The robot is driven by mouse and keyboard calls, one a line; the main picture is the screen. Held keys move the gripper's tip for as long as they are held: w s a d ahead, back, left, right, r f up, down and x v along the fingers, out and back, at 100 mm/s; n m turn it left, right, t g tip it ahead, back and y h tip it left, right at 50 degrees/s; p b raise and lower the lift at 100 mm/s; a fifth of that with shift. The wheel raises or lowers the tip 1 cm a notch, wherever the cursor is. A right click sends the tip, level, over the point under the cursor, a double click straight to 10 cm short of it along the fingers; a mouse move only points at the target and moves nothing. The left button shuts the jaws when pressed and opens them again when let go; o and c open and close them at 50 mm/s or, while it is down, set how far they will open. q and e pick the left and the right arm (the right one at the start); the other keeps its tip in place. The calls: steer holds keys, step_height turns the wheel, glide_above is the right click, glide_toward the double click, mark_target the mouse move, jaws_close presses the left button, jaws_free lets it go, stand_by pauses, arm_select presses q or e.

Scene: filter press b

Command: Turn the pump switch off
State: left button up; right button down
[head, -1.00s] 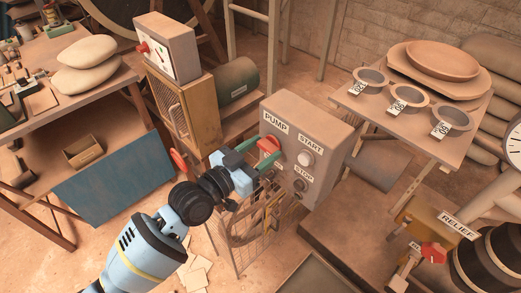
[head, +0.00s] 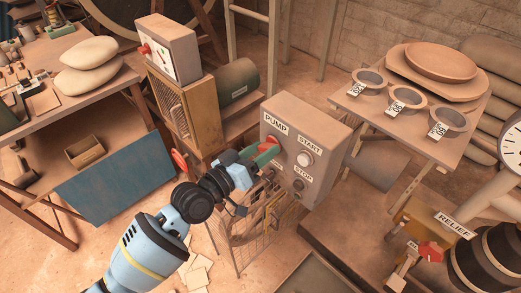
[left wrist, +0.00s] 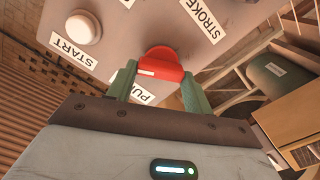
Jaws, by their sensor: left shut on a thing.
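The grey pump box (head: 322,127) stands in the middle of the head view, with PUMP, START and STOP labels on its face. The red pump switch (head: 271,142) sits below the PUMP label, partly hidden by my gripper. My left gripper (head: 262,158) reaches it from the lower left. In the left wrist view the red switch (left wrist: 162,63) lies between the two green fingers of my left gripper (left wrist: 160,85), which are shut on it. The fingers partly cover the PUMP label. I cannot tell the switch's setting. My right gripper is not in view.
The pale START button (head: 305,158) and darker STOP button (head: 299,185) are close to the right of the switch. A wire basket (head: 240,243) is below my gripper. A red relief handle (head: 430,251) and a table with several bowls (head: 371,78) are on the right.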

arm_select(q)
steer(key=n, duration=0.6)
steer(key=shift+f+p, duration=0.1)
steer(key=shift+p, duration=0.2)
steer(key=n, duration=0.4)
steer(key=shift+a+n, duration=0.1)
steer(key=shift+n, duration=0.3)
steer(key=shift+f+n+p, duration=0.1)
steer(key=shift+n+p, duration=0.2)
steer(key=shift+n, duration=0.2)
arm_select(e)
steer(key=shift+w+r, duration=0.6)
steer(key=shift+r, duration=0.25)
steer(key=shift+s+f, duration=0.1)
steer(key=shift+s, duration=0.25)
arm_select(q)
steer(key=o, duration=1)
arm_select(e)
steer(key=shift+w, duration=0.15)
